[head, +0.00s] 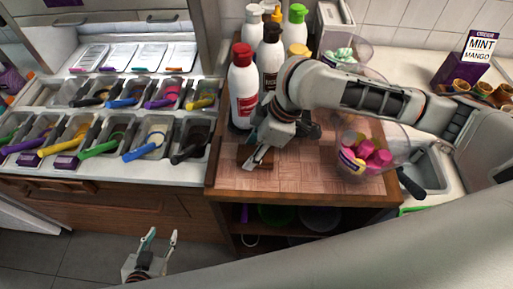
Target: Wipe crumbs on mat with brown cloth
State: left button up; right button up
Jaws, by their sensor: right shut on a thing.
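My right gripper (256,163) reaches down from the right onto the wooden-patterned surface (305,181). It is shut on a small dark brown piece, which looks like the brown cloth (244,153), low at or on the surface near its left side. Much of the cloth is hidden by the gripper. I cannot make out crumbs, and I cannot tell a separate mat from the wooden-patterned top. My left gripper (163,236) is open and empty, low in front of the cabinets over the floor.
Sauce bottles, including a red one (242,88), stand just behind the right gripper. A clear bowl with pink tubs (376,160) stands right. Topping bins with coloured scoops (92,142) fill the left counter. The front middle of the wooden top is clear.

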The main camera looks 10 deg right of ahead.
jog(key=shift+w+a, duration=0.15)
jog(key=shift+a, duration=0.3)
jog(key=shift+w+d+f, duration=0.1)
jog(key=shift+w+d, duration=0.2)
jog(key=shift+w, duration=0.55)
jog(key=shift+w+d+f, duration=0.1)
jog(key=shift+w+d, duration=0.15)
jog(key=shift+w, duration=0.6)
jog(key=shift+w+d+r, duration=0.1)
jog(key=shift+w+r, duration=0.05)
jog(key=shift+w, duration=0.15)
jog(key=shift+w+r, duration=0.25)
jog(key=shift+r, duration=0.75)
jog(key=shift+s+r, duration=0.2)
jog(key=shift+r, duration=0.75)
jog(key=shift+s+r, duration=0.15)
jog(key=shift+r, duration=0.8)
jog(key=shift+r, duration=0.1)
jog(key=shift+r, duration=1.4)
